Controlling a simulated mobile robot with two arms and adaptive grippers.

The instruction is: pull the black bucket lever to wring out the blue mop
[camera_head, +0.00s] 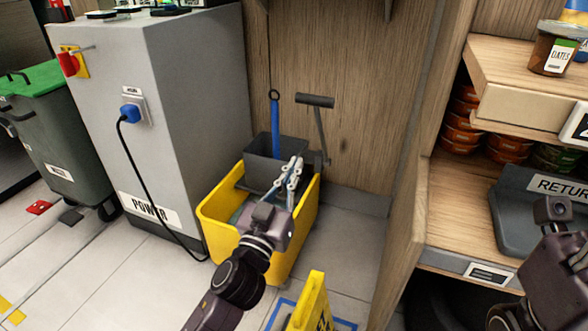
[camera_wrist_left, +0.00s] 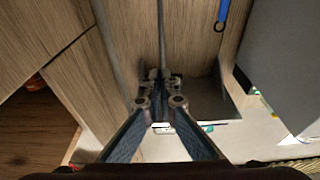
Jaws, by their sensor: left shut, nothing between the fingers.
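The black bucket lever (camera_head: 315,100) has a T-shaped handle and a shaft running down to the back right of the yellow mop bucket (camera_head: 222,212). The blue mop (camera_head: 276,126) stands upright with its handle in the dark wringer (camera_head: 262,172). My left gripper (camera_head: 295,166) is shut and empty, over the bucket, below and left of the lever handle. Its closed fingers show in the left wrist view (camera_wrist_left: 161,88), where the mop handle's ringed end (camera_wrist_left: 221,14) is at upper right. My right wrist is at the lower right edge; its fingers cannot be made out.
A grey power cabinet (camera_head: 195,110) with a blue plug stands left of the bucket. A wooden wall (camera_head: 350,60) is behind, and a wooden shelf unit is at right. A yellow wet-floor sign (camera_head: 312,303) stands in front. Some tiled floor at left is clear.

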